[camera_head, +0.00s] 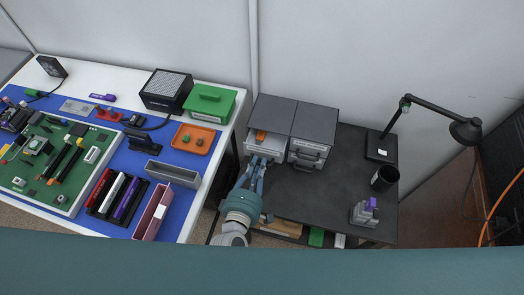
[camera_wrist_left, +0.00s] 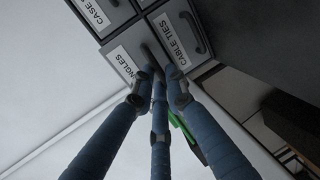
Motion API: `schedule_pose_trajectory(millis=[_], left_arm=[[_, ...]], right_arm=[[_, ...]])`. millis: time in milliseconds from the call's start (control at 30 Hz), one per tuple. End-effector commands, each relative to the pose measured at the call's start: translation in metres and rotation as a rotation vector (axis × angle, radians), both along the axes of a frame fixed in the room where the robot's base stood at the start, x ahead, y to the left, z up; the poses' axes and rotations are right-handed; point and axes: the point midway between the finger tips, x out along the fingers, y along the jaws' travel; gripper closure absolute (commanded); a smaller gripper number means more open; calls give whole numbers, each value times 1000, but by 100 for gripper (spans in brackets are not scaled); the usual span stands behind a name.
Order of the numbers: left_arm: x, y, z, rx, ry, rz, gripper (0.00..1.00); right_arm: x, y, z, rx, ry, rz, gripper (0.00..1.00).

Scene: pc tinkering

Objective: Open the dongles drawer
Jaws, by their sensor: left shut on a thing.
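The grey drawer cabinet (camera_head: 316,121) stands on the black desk against the wall. Its left drawer (camera_head: 262,147) is pulled part-way out, and an orange thing shows inside. In the left wrist view, the dongles drawer's label (camera_wrist_left: 120,63) is partly covered by my fingers. My left gripper (camera_head: 257,167) is at the front of the pulled-out drawer. In the left wrist view its fingers (camera_wrist_left: 158,85) close around the dark handle of the dongles drawer; the grip itself is mostly hidden. My right gripper is not in view.
The cable ties drawer (camera_wrist_left: 180,35) is beside the dongles drawer. A lamp (camera_head: 381,146), a black cup (camera_head: 384,178) and a grey holder (camera_head: 363,214) stand on the right of the desk. The white workbench (camera_head: 222,130) with trays is at left. The desk's middle is clear.

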Motion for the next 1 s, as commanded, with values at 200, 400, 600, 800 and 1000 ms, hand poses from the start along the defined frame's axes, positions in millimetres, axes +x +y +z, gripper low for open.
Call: schedule_pose_trajectory(millis=[200, 400, 600, 800, 1000], left_arm=[[-47, 11, -1, 2, 5, -1, 100], [-50, 12, -1, -1, 1, 0, 100], [-50, 12, -1, -1, 1, 0, 67], [-50, 12, 0, -1, 1, 0, 67], [-67, 15, 2, 0, 4, -2, 67]], right_arm=[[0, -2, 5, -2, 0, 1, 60], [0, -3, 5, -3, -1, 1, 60], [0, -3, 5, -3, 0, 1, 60], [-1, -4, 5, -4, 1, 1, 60], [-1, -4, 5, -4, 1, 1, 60]])
